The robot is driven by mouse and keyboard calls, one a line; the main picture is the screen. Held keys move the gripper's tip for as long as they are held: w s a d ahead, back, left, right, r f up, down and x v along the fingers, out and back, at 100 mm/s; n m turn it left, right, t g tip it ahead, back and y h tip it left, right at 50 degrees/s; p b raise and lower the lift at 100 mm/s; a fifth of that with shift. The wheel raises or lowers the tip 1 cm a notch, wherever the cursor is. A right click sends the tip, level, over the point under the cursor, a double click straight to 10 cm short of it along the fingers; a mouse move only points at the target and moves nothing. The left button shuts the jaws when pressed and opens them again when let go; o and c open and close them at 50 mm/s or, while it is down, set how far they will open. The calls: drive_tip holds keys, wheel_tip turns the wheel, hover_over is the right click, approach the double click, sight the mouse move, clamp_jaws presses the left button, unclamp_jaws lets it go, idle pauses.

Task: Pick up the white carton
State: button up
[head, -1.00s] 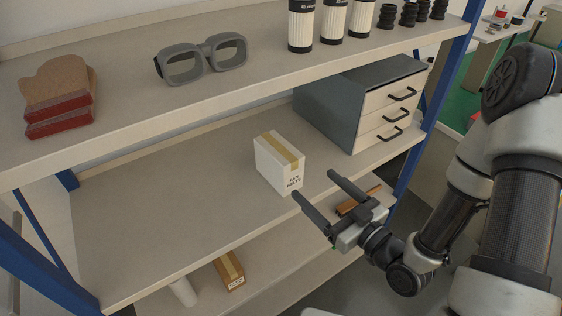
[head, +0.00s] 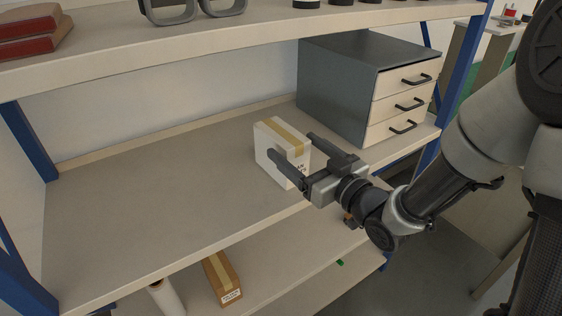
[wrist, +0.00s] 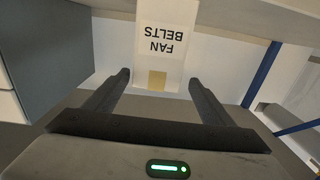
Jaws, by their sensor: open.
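The white carton (head: 269,148) stands upright on the middle shelf, with a tan tape strip over its top. In the wrist view the carton (wrist: 160,55) shows its "FAN BELTS" print upside down, ahead of and between my fingers. My gripper (head: 293,146) is open at the carton's front, one finger across its front left part and the other by its right side. In the wrist view my gripper (wrist: 160,82) has its fingertips wide apart, with a gap on each side of the carton. I cannot tell whether a finger touches it.
A grey drawer cabinet (head: 340,91) with three cream drawers stands right of the carton. The upper shelf (head: 270,26) runs above. The middle shelf (head: 150,215) is clear to the left. A brown box (head: 222,278) and a white roll (head: 165,297) are on the lower shelf.

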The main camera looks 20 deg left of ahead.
sight(281, 131)
drive_tip(key=x, duration=0.7)
drive_tip(key=shift+w+r+b, duration=0.1)
drive_tip(key=shift+w+b, duration=0.2)
drive_tip(key=shift+w, duration=0.05)
drive_tip(key=shift+c, duration=0.6)
drive_tip(key=c, duration=1.6)
drive_tip(key=shift+o, duration=0.2)
drive_tip(key=shift+r, duration=0.1)
